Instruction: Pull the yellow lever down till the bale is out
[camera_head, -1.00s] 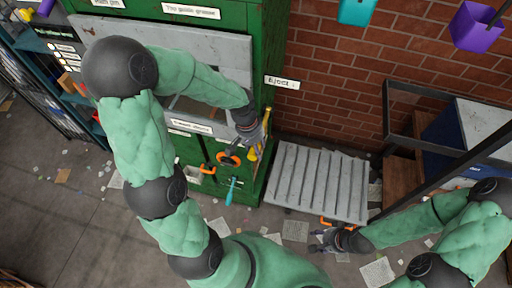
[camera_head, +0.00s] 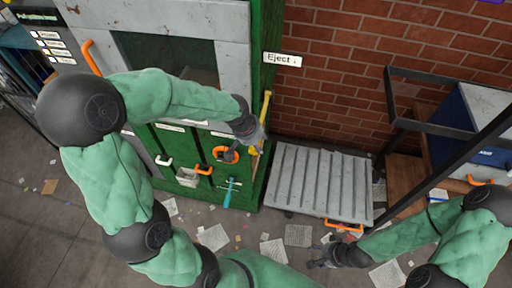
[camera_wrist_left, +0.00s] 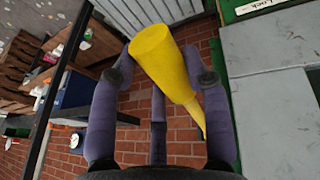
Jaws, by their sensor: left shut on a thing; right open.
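The yellow lever (camera_head: 265,106) is at the right edge of the green machine (camera_head: 262,30), below the "Eject" label (camera_head: 282,60). My left gripper (camera_head: 258,143) is shut on it. In the left wrist view the lever's thick yellow grip (camera_wrist_left: 160,60) lies tilted between the fingers, its thin end running down to the right. My right gripper (camera_head: 322,254) is open and empty, low in front of the grey slatted platform (camera_head: 320,182). No bale can be made out; the machine's dark opening (camera_head: 170,52) is partly hidden by my left arm.
The slatted platform is bare, with an orange handle (camera_head: 343,227) at its front edge. A brick wall (camera_head: 335,80) stands behind. A dark metal frame (camera_head: 440,82) is at the right. Papers (camera_head: 298,235) litter the floor. Orange and blue tools hang on the machine's front.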

